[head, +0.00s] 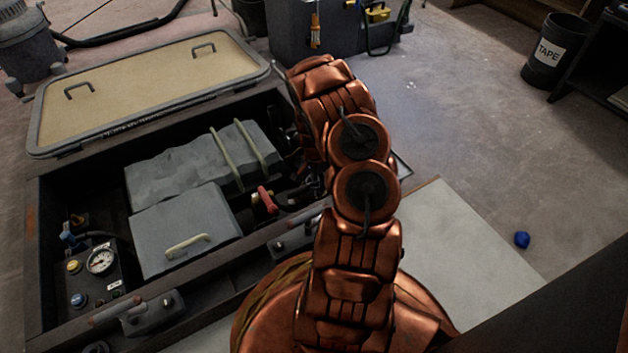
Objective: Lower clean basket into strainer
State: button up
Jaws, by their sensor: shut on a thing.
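My copper arm rises from the bottom centre and bends over the right end of an open, dark-framed floor compartment (36,250). The arm's own links hide its end, so I cannot make out my gripper or what it holds. Neither the clean basket nor the strainer can be clearly identified. Dark fittings (296,196) show just left of the arm, beside a red lever handle (267,200). I cannot tell whether the strainer is among them.
The compartment holds grey covered boxes (185,225) and a gauge panel (100,262). A raised hatch lid (150,85) lies behind. A pale board (470,250) is at right.

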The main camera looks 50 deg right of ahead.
jog(key=shift+f+b, duration=0.35)
jog(key=shift+f, duration=0.3)
jog(key=shift+f, duration=0.35)
jog(key=o, duration=1.2)
jog(key=shift+r, duration=0.1)
jog(key=shift+o, duration=0.2)
jog(key=shift+r, duration=0.1)
notch_tip(320, 180, up, 12)
jog(key=shift+f, duration=0.1)
